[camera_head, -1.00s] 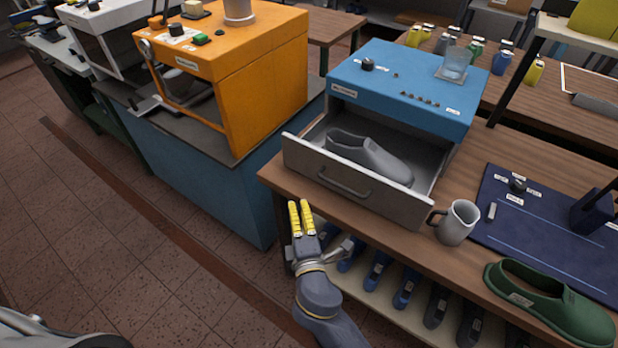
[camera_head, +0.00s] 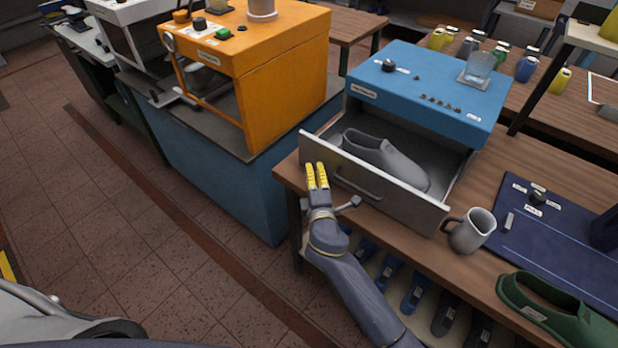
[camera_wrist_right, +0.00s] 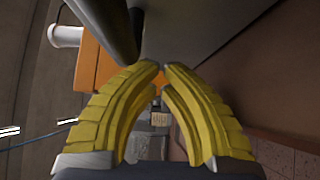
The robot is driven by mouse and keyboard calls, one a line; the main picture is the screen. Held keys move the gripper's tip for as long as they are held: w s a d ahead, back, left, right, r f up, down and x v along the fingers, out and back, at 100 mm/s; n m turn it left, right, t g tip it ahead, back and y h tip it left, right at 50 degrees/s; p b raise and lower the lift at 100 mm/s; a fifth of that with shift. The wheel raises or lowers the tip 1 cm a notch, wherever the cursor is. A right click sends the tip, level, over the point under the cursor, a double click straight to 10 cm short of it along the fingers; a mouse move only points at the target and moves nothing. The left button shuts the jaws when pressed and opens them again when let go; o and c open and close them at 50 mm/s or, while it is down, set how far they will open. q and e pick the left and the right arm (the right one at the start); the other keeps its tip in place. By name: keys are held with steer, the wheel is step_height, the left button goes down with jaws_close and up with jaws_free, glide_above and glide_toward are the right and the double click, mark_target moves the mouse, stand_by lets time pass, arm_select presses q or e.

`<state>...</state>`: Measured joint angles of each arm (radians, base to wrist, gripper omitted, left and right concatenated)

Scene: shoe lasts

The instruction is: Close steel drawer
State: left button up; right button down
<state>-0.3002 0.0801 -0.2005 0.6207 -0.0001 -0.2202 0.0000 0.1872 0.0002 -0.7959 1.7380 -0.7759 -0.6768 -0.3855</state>
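The steel drawer (camera_head: 400,199) is pulled out of the blue cabinet (camera_head: 430,92), with a grey shoe last (camera_head: 386,160) lying inside. A bar handle (camera_head: 357,186) is on its front. My right gripper (camera_head: 316,168) is at the left part of the drawer front, left of the handle. Its yellow fingers are together and hold nothing. In the right wrist view the fingertips (camera_wrist_right: 162,66) almost meet, with the grey drawer front (camera_wrist_right: 215,30) close above and the dark handle (camera_wrist_right: 105,25) at upper left. Contact with the drawer cannot be told. My left gripper is not in view.
A grey mug (camera_head: 470,231) stands right of the drawer on the wooden table (camera_head: 500,185). An orange cabinet (camera_head: 285,85) stands at left. The floor before the drawer is clear.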

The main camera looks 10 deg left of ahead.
steer(key=shift+w+d, duration=0.2)
steer(key=shift+w, duration=0.1)
